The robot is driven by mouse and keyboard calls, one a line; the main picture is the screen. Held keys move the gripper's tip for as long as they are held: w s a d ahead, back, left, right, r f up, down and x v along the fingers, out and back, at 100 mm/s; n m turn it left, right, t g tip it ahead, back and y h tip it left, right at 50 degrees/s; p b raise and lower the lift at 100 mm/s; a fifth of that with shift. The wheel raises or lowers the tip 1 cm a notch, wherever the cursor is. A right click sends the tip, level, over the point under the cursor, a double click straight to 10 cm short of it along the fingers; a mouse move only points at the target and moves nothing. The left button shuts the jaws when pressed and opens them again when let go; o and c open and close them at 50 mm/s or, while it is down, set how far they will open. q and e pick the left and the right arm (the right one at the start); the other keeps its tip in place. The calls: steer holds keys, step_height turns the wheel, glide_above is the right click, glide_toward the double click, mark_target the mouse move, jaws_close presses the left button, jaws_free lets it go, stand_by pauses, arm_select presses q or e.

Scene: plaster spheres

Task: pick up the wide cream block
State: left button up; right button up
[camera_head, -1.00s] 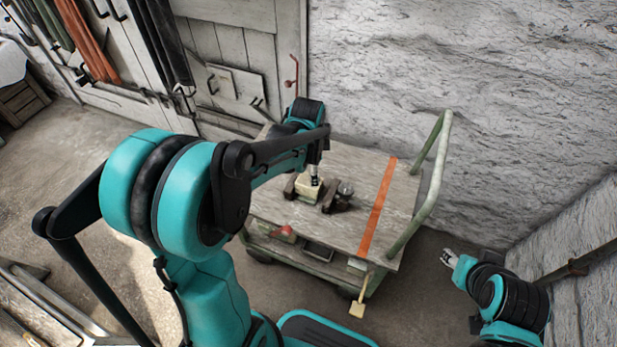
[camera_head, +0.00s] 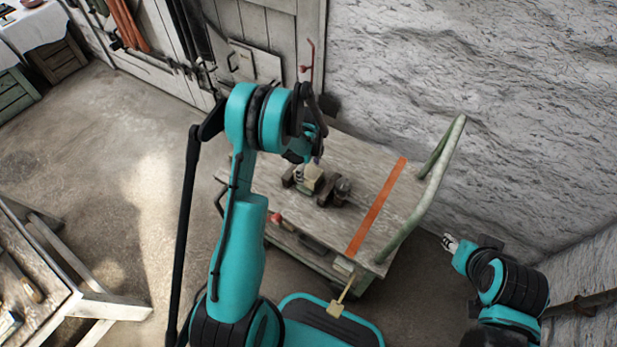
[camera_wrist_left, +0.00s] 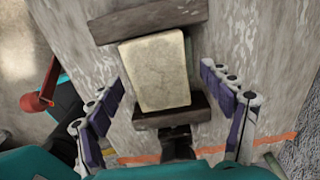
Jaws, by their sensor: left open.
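The wide cream block (camera_head: 311,177) sits on the cart top (camera_head: 365,165). In the wrist view the cream block (camera_wrist_left: 157,72) lies between two dark brown jaws of a clamp-like holder (camera_wrist_left: 150,20), its face turned to the camera and slightly slanted. My left gripper (camera_wrist_left: 163,82) is open, with one finger on each side of the block and visible gaps to it. In the head view my left gripper (camera_head: 318,157) is just above the block and partly hidden by my arm. My right gripper (camera_head: 449,242) is beyond the cart's right side, away from the block, too small to judge.
A dark metal part (camera_head: 342,190) stands right of the block. An orange stripe (camera_head: 377,205) crosses the cart, and a green rail (camera_head: 428,195) bounds its right side. A rough white wall (camera_head: 460,70) rises behind. The cart top between stripe and holder is mostly clear.

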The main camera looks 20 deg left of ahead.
mark_target(308, 171)
arm_select(q)
step_height(308, 171, down, 4)
steer(key=shift+a+r+b, duration=0.1)
steer(key=shift+r+b, duration=0.05)
steer(key=shift+b, duration=0.5)
steer(key=shift+r, duration=0.1)
jaws_close()
steer(key=shift+r, duration=0.15)
